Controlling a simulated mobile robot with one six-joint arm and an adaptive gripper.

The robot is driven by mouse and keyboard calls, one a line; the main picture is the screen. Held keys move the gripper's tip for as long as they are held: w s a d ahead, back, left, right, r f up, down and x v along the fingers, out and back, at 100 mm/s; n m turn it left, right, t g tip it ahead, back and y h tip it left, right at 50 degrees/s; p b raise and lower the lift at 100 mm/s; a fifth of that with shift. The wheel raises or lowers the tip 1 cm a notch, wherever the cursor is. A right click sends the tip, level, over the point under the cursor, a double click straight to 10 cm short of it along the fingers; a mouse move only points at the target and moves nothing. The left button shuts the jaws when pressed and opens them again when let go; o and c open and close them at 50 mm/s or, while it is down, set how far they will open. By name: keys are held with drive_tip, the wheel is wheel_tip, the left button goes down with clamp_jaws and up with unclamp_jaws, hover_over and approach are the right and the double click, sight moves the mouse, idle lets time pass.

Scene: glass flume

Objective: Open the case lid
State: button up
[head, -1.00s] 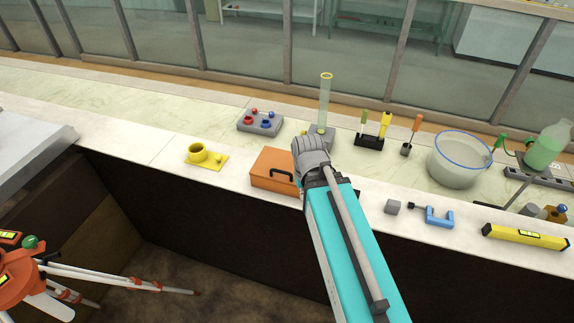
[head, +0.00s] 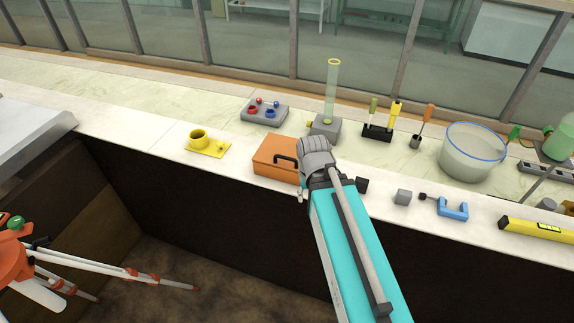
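The orange case (head: 276,154) stands on the pale counter near its front edge. Its lid looks closed, and a black handle (head: 285,160) shows on its front side. My gripper (head: 316,158) is at the right end of the case, covering that end from view. My arm and the grey housing hide the fingertips, so I cannot tell whether the gripper is open or shut, or whether it touches the case.
A yellow cup on a yellow plate (head: 207,145) is left of the case. Behind are a grey block with red and blue knobs (head: 265,112) and a tall clear cylinder (head: 332,95).

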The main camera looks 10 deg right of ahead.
wheel_tip(320, 180, down, 5)
drive_tip(key=b, duration=0.3)
drive_tip(key=shift+f+b, duration=0.1)
drive_tip(key=shift+b, duration=0.3)
drive_tip(key=shift+a, duration=0.1)
